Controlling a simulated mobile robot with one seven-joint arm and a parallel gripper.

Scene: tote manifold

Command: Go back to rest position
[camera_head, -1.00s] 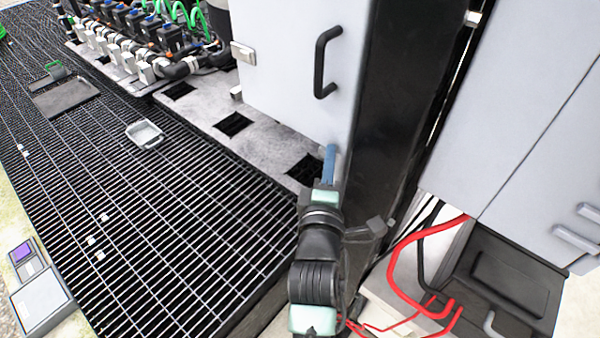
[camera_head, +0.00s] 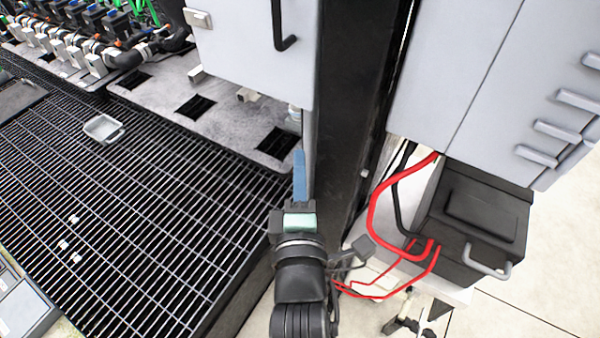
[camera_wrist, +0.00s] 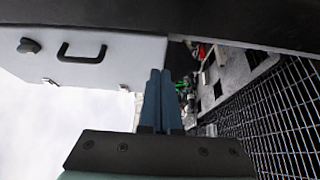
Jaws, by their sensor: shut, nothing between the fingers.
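My gripper (camera_head: 300,160) points up the picture in the head view, in front of the lower edge of the light grey cabinet (camera_head: 245,55) and the dark post (camera_head: 350,120). Its blue fingers are together and hold nothing. In the wrist view the two blue fingers (camera_wrist: 160,80) stand side by side, with the cabinet (camera_wrist: 90,75) to their left and the grating to their right. I cannot tell whether the fingers touch the cabinet or post.
A black grating floor (camera_head: 150,230) fills the left, with a small grey tray (camera_head: 103,128) on it. A manifold (camera_head: 100,45) stands at upper left. Right of the post are a grey drawer cabinet (camera_head: 480,70), red cables (camera_head: 375,210) and a black box (camera_head: 480,220).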

